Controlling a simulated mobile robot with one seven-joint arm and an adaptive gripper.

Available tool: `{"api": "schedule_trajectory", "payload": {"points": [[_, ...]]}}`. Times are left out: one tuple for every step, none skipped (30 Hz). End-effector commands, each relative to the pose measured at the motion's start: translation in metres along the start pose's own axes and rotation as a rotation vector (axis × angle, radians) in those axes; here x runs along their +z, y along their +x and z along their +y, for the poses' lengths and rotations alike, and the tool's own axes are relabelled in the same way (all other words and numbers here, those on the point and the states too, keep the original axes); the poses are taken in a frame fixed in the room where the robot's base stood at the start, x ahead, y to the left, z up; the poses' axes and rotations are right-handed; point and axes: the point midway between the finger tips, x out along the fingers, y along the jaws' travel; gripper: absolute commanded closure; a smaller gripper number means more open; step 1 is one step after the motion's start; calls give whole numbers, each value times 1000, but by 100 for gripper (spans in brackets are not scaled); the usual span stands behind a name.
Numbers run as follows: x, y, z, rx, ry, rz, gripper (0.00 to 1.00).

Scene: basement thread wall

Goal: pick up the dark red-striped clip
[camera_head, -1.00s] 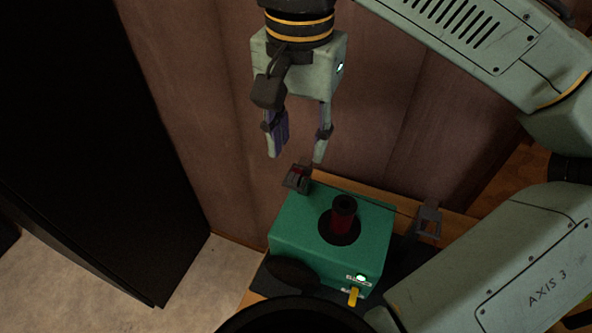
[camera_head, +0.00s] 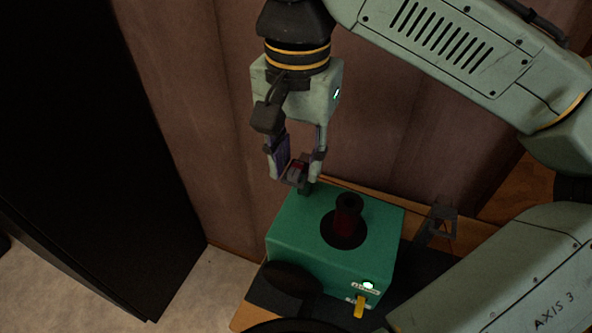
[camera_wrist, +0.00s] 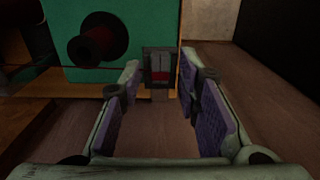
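The dark clip with a red stripe (camera_head: 298,171) stands at the back left edge of the green box, in front of the wall. It also shows in the wrist view (camera_wrist: 157,70), upright between the tips of my fingers. My gripper (camera_head: 295,168) points down around the clip, one finger on each side. In the wrist view my gripper (camera_wrist: 160,75) shows narrow gaps between the finger pads and the clip, so it looks open.
The green box (camera_head: 300,228) with a dark red spool post (camera_head: 348,215) stands close by on a wooden shelf. Another dark clip (camera_head: 443,220) stands to the right. A brown wall (camera_head: 390,110) rises behind; a large black cabinet (camera_head: 80,150) stands at left.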

Motion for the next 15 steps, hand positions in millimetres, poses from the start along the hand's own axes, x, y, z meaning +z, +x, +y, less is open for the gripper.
{"api": "schedule_trajectory", "payload": {"points": [[0, 0, 0, 0, 0, 0, 75], [0, 0, 0, 0, 0, 0, 77], [0, 0, 0, 0, 0, 0, 80], [0, 0, 0, 0, 0, 0, 82], [0, 0, 0, 0, 0, 0, 84], [0, 0, 0, 0, 0, 0, 87], [0, 0, 0, 0, 0, 0, 89], [0, 0, 0, 0, 0, 0, 91], [0, 0, 0, 0, 0, 0, 93], [0, 0, 0, 0, 0, 0, 95], [0, 0, 0, 0, 0, 0, 97], [0, 0, 0, 0, 0, 0, 97], [0, 0, 0, 0, 0, 0, 97], [0, 0, 0, 0, 0, 0, 97], [0, 0, 0, 0, 0, 0, 97]]}}
